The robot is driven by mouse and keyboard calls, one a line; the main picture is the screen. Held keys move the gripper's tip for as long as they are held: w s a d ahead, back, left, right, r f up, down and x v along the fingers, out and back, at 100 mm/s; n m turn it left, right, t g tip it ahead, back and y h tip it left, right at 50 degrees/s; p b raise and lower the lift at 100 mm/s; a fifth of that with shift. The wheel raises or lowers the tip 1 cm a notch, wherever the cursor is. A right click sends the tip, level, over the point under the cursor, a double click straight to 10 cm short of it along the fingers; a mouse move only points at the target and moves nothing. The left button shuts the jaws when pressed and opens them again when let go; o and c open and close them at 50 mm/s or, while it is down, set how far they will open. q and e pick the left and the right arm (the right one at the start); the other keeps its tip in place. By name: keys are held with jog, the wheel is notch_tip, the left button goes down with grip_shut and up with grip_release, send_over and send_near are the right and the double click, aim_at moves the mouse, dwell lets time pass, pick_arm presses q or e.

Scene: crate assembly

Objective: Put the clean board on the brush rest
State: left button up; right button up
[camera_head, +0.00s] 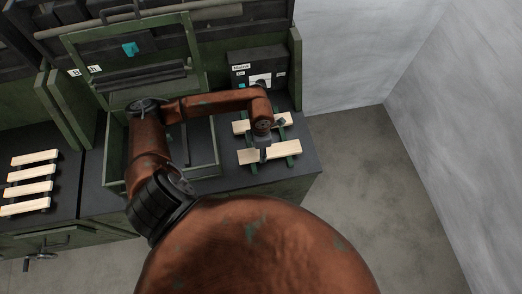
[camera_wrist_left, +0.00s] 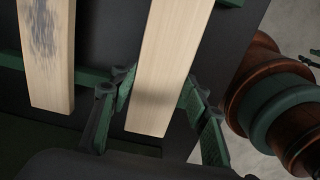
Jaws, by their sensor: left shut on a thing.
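My left gripper (camera_head: 264,155) reaches down onto the front one of two pale boards on the right of the bench. In the left wrist view, its fingers (camera_wrist_left: 158,112) stand on both sides of a clean pale board (camera_wrist_left: 168,60) and are shut on it. The same board (camera_head: 284,151) lies across green rails (camera_head: 295,160). Beside it is a board with a dark smudge (camera_wrist_left: 47,60), also across a green rail (camera_wrist_left: 92,76); it appears to be the rear board (camera_head: 242,128), partly hidden by my arm. I cannot tell which support is the brush rest. My right gripper is out of view.
Several pale boards (camera_head: 32,171) lie on a rack at the left. A green open-topped crate frame (camera_head: 117,150) stands left of the rails, under my arm. A dark labelled box (camera_head: 243,71) stands behind the rails. The bench's right edge is close by.

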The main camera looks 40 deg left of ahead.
pick_arm(q)
jog(key=shift+f+b, duration=0.25)
jog(key=shift+b, duration=0.05)
dwell(0.6)
jog(key=o, duration=1.3)
jog(key=shift+r, duration=0.1)
jog(key=shift+r+p, duration=1.15)
jog(key=shift+r, duration=0.65)
jog(key=shift+r+p, duration=1.2)
jog(key=shift+r, duration=0.95)
